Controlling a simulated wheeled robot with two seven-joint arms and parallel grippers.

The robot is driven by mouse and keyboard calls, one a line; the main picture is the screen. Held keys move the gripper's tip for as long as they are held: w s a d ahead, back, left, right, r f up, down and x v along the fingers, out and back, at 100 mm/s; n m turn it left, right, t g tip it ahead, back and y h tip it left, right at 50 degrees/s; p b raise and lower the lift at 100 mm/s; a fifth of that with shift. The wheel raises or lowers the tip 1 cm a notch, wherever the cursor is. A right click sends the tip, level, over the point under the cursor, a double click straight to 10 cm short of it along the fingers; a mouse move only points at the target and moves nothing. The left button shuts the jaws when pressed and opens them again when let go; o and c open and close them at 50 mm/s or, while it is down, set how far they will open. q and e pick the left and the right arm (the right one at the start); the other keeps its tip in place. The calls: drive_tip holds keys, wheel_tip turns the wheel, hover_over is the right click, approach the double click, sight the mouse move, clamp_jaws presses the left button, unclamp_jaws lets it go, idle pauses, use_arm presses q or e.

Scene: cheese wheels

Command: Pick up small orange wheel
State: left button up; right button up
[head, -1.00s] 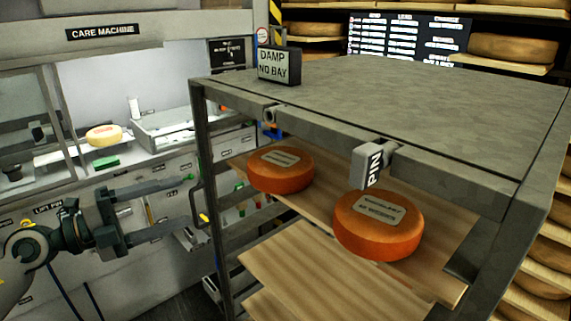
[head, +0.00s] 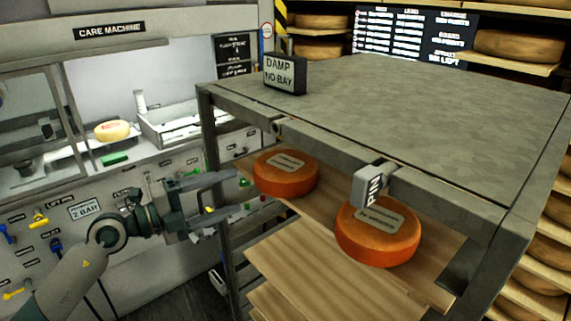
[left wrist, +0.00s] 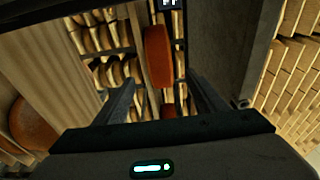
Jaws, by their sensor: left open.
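Two orange cheese wheels with grey labels lie on the upper wooden shelf board of the metal rack. The left orange wheel (head: 286,178) looks the smaller, though it is also farther away; the right orange wheel (head: 378,240) sits nearer, by the PIN tag. My left gripper (head: 240,192) is open and empty, just left of the left wheel, its fingers pointing towards it. In the left wrist view an orange wheel (left wrist: 158,52) shows ahead, between and beyond the open fingers (left wrist: 160,82). My right gripper is out of view.
The rack's grey top (head: 410,105) overhangs the wheels, with a front post (head: 212,150) close to my gripper. A PIN tag (head: 370,187) hangs at the front rail. A DAMP NO BAY sign (head: 284,75) stands on top. A pale wheel (head: 112,131) sits in the care machine.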

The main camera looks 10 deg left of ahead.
sight(258, 183)
use_arm(q)
drive_tip(key=shift+x, duration=1.15)
drive_tip(key=shift+w+d+r+p, duration=0.15)
drive_tip(key=shift+w+d+p, duration=0.15)
drive_tip(key=shift+p, duration=0.35)
drive_tip(key=p+x, duration=0.2)
drive_tip(key=x, duration=0.2)
drive_tip(key=shift+s, duration=0.1)
drive_tip(key=shift+w+d+f, duration=0.2)
drive_tip(key=shift+f, duration=0.05)
